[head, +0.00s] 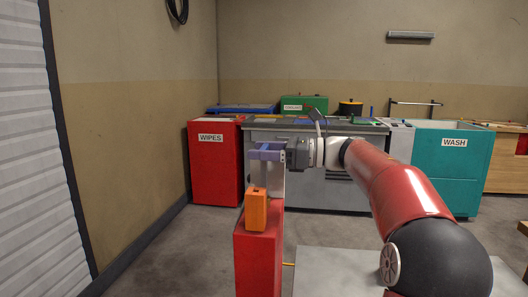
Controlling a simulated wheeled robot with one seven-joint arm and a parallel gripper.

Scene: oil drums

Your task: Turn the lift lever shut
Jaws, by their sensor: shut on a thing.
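My gripper (266,152), with pale purple fingers, reaches in from the right at the end of my red arm. It is shut on what appears to be the lift lever, just above and behind an orange block (256,211). The block sits upright on top of a red post (258,262) in the lower middle of the head view. The grip is small in the picture and partly hidden by the fingers and the block, so the lever's shape and angle cannot be made out.
A red wipes bin (214,172) stands behind to the left. A grey bench (335,190) runs behind my gripper, and a teal wash tank (452,175) stands to the right. The floor left of the post is clear. A pale flat surface (335,270) lies right of the post.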

